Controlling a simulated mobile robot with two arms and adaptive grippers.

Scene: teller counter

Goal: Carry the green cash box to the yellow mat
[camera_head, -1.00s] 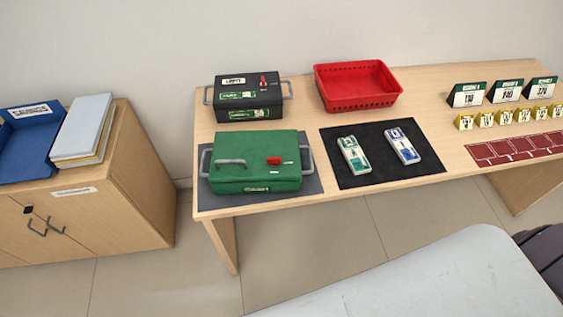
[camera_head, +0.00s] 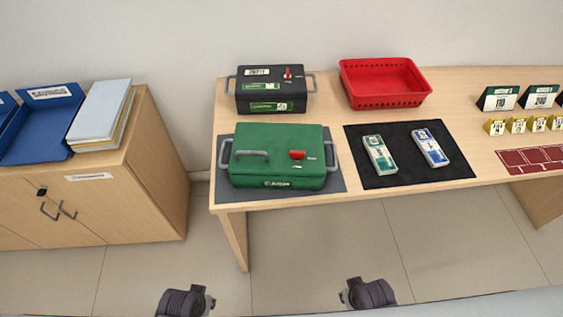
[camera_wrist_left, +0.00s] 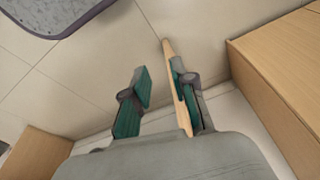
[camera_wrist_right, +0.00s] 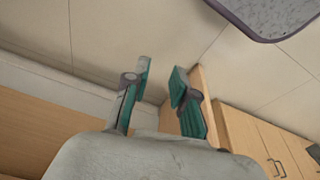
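The green cash box (camera_head: 265,163) sits on a grey mat (camera_head: 335,178) at the table's left front, with a grey handle on each side, another on its lid and a red knob. No yellow mat shows in any view. My left gripper shows in the left wrist view (camera_wrist_left: 160,82) with its fingers apart and nothing between them. My right gripper shows in the right wrist view (camera_wrist_right: 161,76), also open and empty. Both are away from the box. Dark parts of my arms show at the bottom of the head view.
A black box (camera_head: 270,92) stands behind the green one. A red basket (camera_head: 385,98), a black mat (camera_head: 405,178) with two bundles, and several number signs lie to the right. A wooden cabinet (camera_head: 125,215) with blue trays stands left. Floor is clear before the table.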

